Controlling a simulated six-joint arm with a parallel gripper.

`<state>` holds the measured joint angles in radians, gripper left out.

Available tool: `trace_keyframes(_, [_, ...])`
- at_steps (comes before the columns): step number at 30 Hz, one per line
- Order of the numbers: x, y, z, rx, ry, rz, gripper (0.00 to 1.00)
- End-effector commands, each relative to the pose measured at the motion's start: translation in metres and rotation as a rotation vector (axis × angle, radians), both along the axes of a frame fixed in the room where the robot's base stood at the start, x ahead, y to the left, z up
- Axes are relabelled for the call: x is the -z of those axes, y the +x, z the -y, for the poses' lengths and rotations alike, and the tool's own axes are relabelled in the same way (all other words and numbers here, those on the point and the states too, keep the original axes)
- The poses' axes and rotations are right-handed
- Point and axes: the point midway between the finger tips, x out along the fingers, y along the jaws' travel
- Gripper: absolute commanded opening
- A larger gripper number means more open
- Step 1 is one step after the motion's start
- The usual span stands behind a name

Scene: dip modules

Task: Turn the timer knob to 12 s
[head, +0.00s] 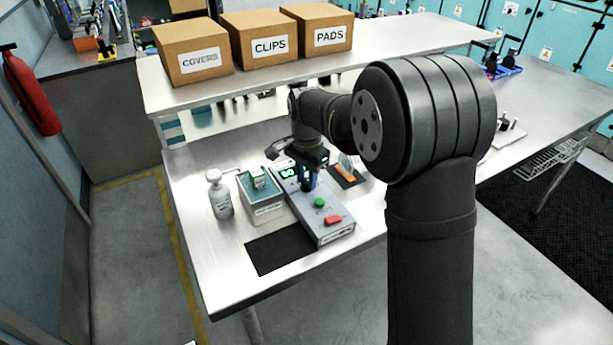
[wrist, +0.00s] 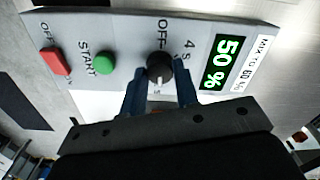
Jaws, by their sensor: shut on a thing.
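The timer knob (wrist: 159,66) is a black round knob on a grey control box, with "OFF" and "4 s" printed beside it in the wrist view. My gripper (wrist: 160,84) has its two blue fingers closed on either side of the knob. The knob's lower part and the rest of its scale are largely hidden by my gripper. The grey control box (head: 327,233) stands on the bench in the head view, with my gripper (head: 308,184) over its middle. Its green display (wrist: 222,62) reads "50 %", beside a label reading "MIX TO 60 %".
The box has a green START button (wrist: 104,62) and a red OFF switch (wrist: 55,62). A small bath (head: 262,206) and a white bottle (head: 219,196) stand left of it. A black mat (head: 280,251) lies in front. Cardboard boxes (head: 265,47) sit on the shelf behind.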

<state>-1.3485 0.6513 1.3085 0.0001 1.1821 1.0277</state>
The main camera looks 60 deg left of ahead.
Motion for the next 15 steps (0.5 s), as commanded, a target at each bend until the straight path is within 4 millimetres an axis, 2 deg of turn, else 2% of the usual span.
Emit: trace_keyframes(15, [-0.0011, 0.0003, -0.0006, 0.077, 0.003, 0.001, 0.05])
